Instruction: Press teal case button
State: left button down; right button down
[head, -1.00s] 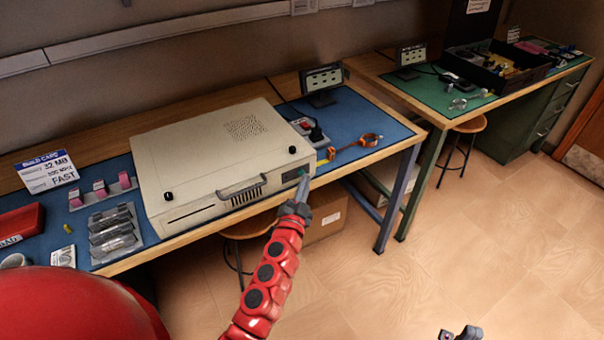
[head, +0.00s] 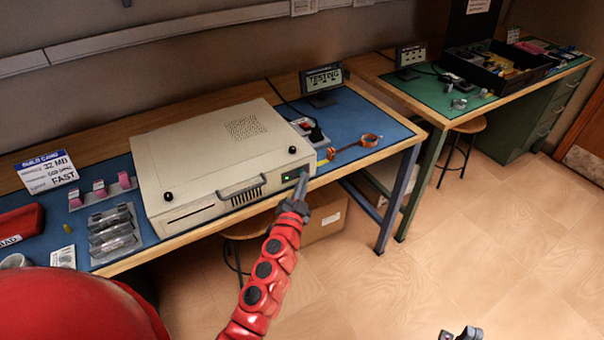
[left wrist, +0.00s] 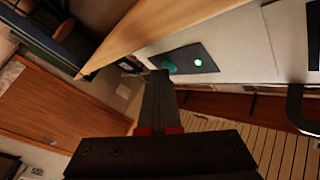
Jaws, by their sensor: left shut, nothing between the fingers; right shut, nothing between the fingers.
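The beige computer case (head: 205,150) lies flat on the blue mat. A dark panel (left wrist: 190,59) at the right end of its front carries a round teal button (left wrist: 170,67) and a lit green light (left wrist: 197,62). The light also shows in the head view (head: 287,178). My left gripper (head: 302,178) is shut and empty, in front of that panel. In the left wrist view its tips (left wrist: 159,74) appear beside the button; I cannot tell whether they touch it. My right gripper (head: 462,332) is shut and empty, low at the bottom edge, far from the case.
A small display (head: 323,78) behind the case reads "TESTING". An orange wrist strap (head: 367,140) lies right of the case. Memory sticks, a build card (head: 47,170) and a red tray (head: 20,222) are at left. A handle (head: 241,187) protrudes from the front. Floor in front is clear.

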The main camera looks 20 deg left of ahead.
dwell(0.3)
pick_arm(q)
jog(key=shift+s+d, duration=0.55)
jog(key=shift+d, duration=0.1)
jog(key=s+d, duration=0.1)
jog(key=d, duration=0.1)
jog(key=s+d+b, duration=0.1)
jog(key=s+d, duration=0.1)
dwell(0.4)
dwell(0.6)
